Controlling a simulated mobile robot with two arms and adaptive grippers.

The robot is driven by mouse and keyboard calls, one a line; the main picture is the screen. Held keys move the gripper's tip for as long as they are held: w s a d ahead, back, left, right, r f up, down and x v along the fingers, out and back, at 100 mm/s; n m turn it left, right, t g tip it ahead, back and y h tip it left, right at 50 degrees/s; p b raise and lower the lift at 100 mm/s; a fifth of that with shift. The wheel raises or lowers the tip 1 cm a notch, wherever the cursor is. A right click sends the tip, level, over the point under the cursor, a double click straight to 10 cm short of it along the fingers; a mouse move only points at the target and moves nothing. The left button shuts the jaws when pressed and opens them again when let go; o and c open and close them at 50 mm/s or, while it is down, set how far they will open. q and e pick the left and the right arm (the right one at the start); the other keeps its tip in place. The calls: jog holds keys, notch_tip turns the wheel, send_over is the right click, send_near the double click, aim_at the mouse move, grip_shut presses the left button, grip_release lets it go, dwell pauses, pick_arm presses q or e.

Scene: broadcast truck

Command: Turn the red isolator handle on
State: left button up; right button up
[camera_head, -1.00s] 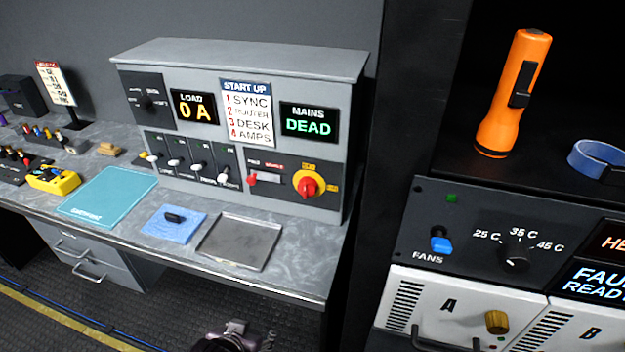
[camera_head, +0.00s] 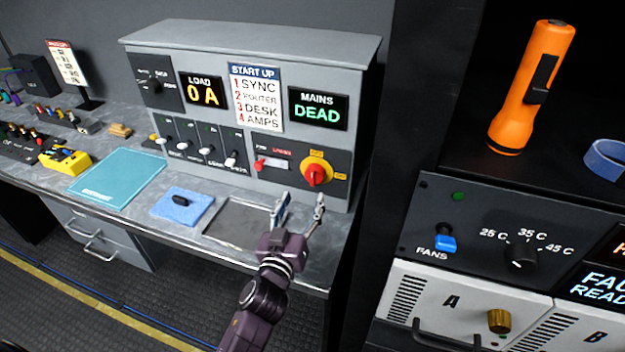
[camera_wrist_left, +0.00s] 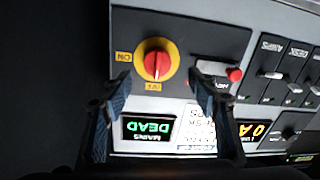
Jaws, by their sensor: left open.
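The red isolator handle (camera_head: 317,175) sits on a round yellow plate at the lower right of the grey power panel (camera_head: 250,50). In the left wrist view the red handle (camera_wrist_left: 157,65) shows upside down on its yellow disc, with yellow labels beside and below it. The mains display (camera_head: 317,108) reads DEAD. My left gripper (camera_head: 300,205) is open and empty, below and in front of the handle, apart from it. In the left wrist view its two fingers (camera_wrist_left: 158,85) stand either side of the handle's picture position. My right gripper is not in view.
A red-knobbed lever (camera_head: 262,164) is left of the handle, with a row of breakers (camera_head: 205,145) beyond. A metal tray (camera_head: 235,222), a blue cloth (camera_head: 182,206) and a teal folder (camera_head: 115,177) lie on the desk. A dark rack with an orange torch (camera_head: 530,88) stands right.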

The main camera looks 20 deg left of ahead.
aim_at(313, 179)
pick_arm(q)
jog(key=w+p, duration=0.1)
jog(key=w, duration=0.7)
jog(key=shift+r, duration=0.15)
jog(key=shift+c, duration=0.7)
jog(key=c, duration=1)
